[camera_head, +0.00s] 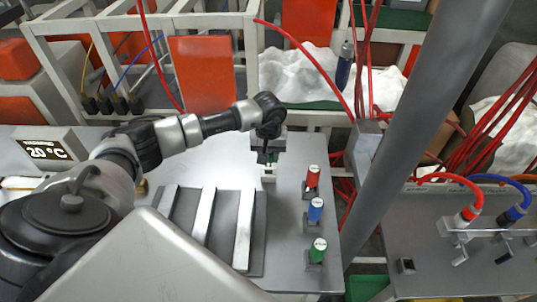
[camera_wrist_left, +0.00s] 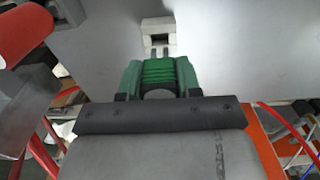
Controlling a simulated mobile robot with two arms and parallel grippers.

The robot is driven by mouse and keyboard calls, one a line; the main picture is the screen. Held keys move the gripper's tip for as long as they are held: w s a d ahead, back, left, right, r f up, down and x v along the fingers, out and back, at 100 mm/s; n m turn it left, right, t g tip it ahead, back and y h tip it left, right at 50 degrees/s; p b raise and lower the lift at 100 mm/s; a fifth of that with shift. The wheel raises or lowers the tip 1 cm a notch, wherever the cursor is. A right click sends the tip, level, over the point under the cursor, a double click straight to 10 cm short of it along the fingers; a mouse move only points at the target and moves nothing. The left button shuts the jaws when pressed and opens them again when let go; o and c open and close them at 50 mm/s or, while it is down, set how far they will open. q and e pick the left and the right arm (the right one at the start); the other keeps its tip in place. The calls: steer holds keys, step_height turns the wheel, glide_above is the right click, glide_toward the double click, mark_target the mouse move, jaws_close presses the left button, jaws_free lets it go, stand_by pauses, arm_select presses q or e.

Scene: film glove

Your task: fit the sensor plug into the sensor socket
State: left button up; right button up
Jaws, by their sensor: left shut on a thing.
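The sensor plug (camera_wrist_left: 158,72) is a green ribbed body with two short prongs at its front, seen in the left wrist view. My left gripper (camera_wrist_left: 158,80) is shut on it, one finger on each side. A pale block with a dark opening, which looks like the sensor socket (camera_wrist_left: 157,24), lies straight ahead of the prongs. The prongs appear close to its near edge; whether they touch or enter it I cannot tell. In the head view my left gripper (camera_head: 268,148) points down above the table, mostly hiding the plug. My right gripper is not in view.
A grey plate with raised bars (camera_head: 215,230) lies left of the gripper. Red (camera_head: 313,178), blue (camera_head: 315,210) and green (camera_head: 317,251) capped connectors stand to the right. A temperature display (camera_head: 45,150) is at left. A thick grey post (camera_head: 425,130) and red hoses rise at right.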

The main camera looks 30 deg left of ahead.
arm_select(q)
steer(key=shift+r+p, duration=0.45)
steer(key=shift+r, duration=1.05)
steer(key=shift+f, duration=0.1)
